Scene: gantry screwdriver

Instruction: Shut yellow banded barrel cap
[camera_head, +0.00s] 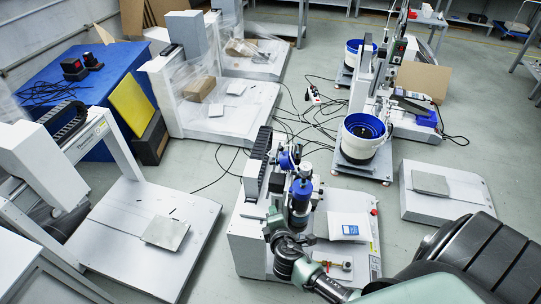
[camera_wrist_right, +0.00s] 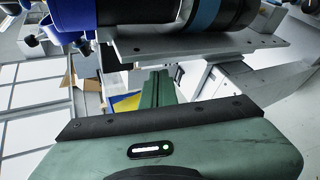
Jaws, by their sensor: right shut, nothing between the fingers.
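My right gripper (camera_head: 275,217) reaches in from the lower right of the head view, beside the upright of the central gantry machine (camera_head: 250,240). In the right wrist view its green fingers (camera_wrist_right: 156,82) are together, with nothing between them. A dark screwdriver barrel with a blue cap-like part (camera_head: 301,188) stands close to the right of the gripper. In the right wrist view a dark barrel with a light blue band (camera_wrist_right: 205,14) lies across the top, above the fingertips. I cannot make out a yellow band or the cap's state. My left gripper is out of view.
A red and yellow fitting (camera_head: 346,266) sits on the machine's base, near a white-and-blue pad (camera_head: 349,226). Another gantry (camera_head: 125,240) stands at left. Blue-lined bowls (camera_head: 363,130) stand behind. Cables cross the floor. A grey platform (camera_head: 445,192) is at right.

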